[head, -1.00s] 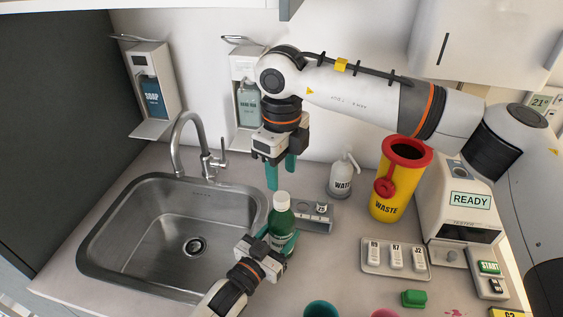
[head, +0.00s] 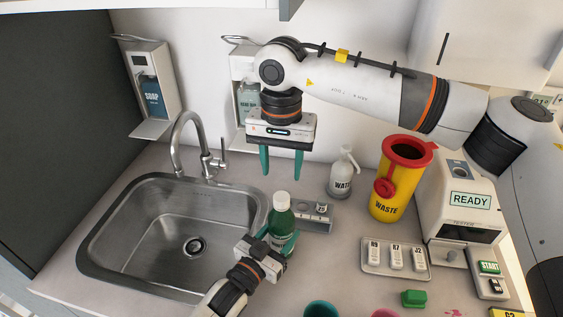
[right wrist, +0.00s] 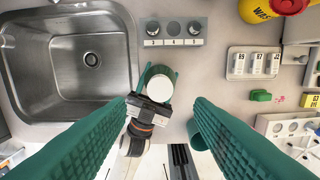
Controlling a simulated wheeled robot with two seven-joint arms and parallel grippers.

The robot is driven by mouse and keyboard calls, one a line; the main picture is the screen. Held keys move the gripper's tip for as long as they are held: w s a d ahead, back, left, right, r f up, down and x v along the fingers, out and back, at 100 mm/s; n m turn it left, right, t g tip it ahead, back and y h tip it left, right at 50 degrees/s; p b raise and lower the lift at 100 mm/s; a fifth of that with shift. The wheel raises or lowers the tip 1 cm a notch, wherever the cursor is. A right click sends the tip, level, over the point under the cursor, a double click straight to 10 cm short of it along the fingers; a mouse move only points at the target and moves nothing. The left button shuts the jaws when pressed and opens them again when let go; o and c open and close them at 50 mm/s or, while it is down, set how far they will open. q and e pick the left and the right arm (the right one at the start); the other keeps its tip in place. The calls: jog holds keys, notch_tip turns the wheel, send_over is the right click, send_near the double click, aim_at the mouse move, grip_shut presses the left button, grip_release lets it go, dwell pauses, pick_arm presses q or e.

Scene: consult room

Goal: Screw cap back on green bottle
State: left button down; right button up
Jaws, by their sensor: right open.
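The green bottle (head: 280,222) stands upright on the counter right of the sink. A white cap (head: 281,198) sits on its top; I cannot tell how tight it is. In the right wrist view the cap (right wrist: 163,86) shows from above as a white disc. My left gripper (head: 283,242) is shut around the bottle's body from the front. My right gripper (head: 281,172) is open and empty, pointing down above and behind the bottle, with its two green fingers apart and side by side. In the right wrist view the cap lies between its fingers, farther off.
The steel sink (head: 118,262) is at left with its faucet (head: 178,150). A grey holder (head: 315,224) stands right behind the bottle. A white pump bottle (head: 342,178), yellow waste bin (head: 398,190), vial tray (head: 370,268) and tester (head: 455,215) stand to the right.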

aim_at(282, 196)
dwell(0.4)
jog(key=shift+f, duration=4.05)
jog(key=shift+c, duration=0.2)
